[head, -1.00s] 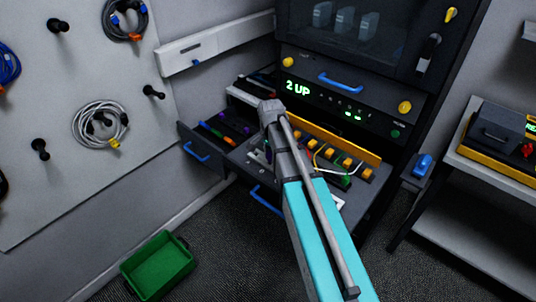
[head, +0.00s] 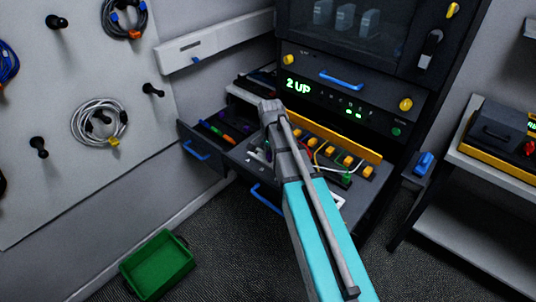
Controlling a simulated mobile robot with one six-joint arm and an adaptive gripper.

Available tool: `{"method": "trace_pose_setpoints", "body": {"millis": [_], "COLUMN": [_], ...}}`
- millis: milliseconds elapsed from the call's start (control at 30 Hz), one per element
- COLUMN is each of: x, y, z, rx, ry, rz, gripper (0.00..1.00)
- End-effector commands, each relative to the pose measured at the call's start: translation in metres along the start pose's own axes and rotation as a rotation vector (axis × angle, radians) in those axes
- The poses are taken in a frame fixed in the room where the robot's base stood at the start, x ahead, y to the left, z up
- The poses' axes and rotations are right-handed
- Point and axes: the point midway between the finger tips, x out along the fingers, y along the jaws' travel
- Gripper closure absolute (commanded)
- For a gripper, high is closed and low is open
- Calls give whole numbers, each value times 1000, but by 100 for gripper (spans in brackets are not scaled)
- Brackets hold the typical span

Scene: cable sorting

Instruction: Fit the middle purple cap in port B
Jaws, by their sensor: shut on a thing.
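My gripper (head: 266,147) is low over the pulled-out work tray (head: 235,157), left of the row of orange-yellow blocks. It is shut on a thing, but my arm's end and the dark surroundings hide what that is. Small purple spots (head: 246,128), which may be purple caps, show in the open left drawer (head: 183,138). I cannot tell which of them is the middle one. Port B cannot be read at this size.
Orange-yellow blocks (head: 348,160) and loose red, white and green-ended wires lie right of my arm. A dark cabinet with a "2 UP" display (head: 298,87) stands behind. A green bin (head: 158,265) is on the floor. A pegboard with cables (head: 100,120) is left.

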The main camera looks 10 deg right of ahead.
Motion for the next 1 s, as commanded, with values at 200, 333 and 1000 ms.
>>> {"method": "trace_pose_setpoints", "body": {"millis": [200,333,1000], "x": [0,0,7], "y": [0,0,0], "z": [0,0,0], "rx": [0,0,1], "ry": [0,0,0], "rz": [0,0,0], "gripper": [92,92,92]}}
